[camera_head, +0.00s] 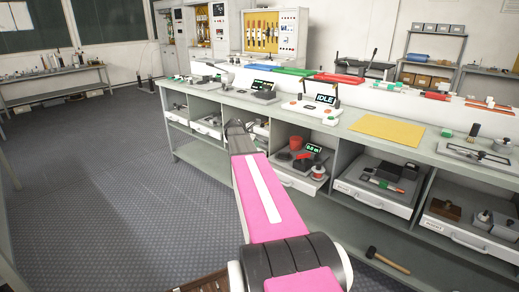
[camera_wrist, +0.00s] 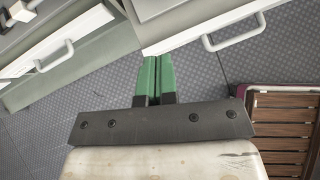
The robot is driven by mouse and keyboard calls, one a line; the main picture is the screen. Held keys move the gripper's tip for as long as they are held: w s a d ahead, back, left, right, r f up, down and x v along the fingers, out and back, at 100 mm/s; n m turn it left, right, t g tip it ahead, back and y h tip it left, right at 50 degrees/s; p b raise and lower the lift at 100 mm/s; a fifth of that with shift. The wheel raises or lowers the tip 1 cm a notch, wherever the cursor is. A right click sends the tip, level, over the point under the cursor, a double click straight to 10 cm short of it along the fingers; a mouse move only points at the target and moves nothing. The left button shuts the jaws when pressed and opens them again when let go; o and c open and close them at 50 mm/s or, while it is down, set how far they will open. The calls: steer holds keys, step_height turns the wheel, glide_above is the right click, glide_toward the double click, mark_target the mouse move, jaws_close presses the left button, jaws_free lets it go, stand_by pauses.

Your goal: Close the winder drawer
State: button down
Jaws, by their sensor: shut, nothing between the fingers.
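The open-fronted bay with a red reel and a small "0.0 m" display holds a white-fronted drawer (camera_head: 298,181), which looks like the winder drawer; its label is not readable. It seems to stick out a little from the bench. My gripper (camera_head: 236,126) is at the end of my pink arm, left of this drawer and in front of the bench. In the wrist view my gripper (camera_wrist: 156,60) has its green fingers together and empty. Its tips are near the lower edge of a white drawer front (camera_wrist: 190,28) with a bar handle; contact cannot be told.
Another drawer (camera_wrist: 62,45) with a handle is at the left of the wrist view. More drawers (camera_head: 372,198) line the bench to the right. A mallet (camera_head: 388,262) lies on the low shelf. Open floor (camera_head: 110,190) spreads left of my arm.

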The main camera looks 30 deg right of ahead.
steer(key=s+d+f+m+t+y, duration=0.1)
steer(key=s+d+f+m+y, duration=0.1)
steer(key=s+d+m, duration=0.3)
steer(key=s+d+f+m+t+y, duration=0.1)
steer(key=s+f+m+y, duration=0.1)
steer(key=s, duration=0.4)
steer(key=m+t+y, duration=0.1)
steer(key=m+t, duration=0.2)
steer(key=m, duration=0.6)
glide_toward(298, 170)
steer(key=f, duration=0.1)
steer(key=w+a+f, duration=0.1)
steer(key=f, duration=0.2)
steer(key=shift+w+a+f, duration=0.25)
steer(key=shift+a+f, duration=0.1)
steer(key=shift+f, duration=0.05)
steer(key=shift+w+d+r, duration=0.1)
steer(key=shift+w+d, duration=0.1)
steer(key=shift+d, duration=0.4)
steer(key=shift+w+d+r, duration=0.1)
steer(key=shift+w+d, duration=0.15)
steer(key=shift+d, duration=0.4)
steer(key=shift+w+d, duration=0.15)
steer(key=shift+d, duration=0.35)
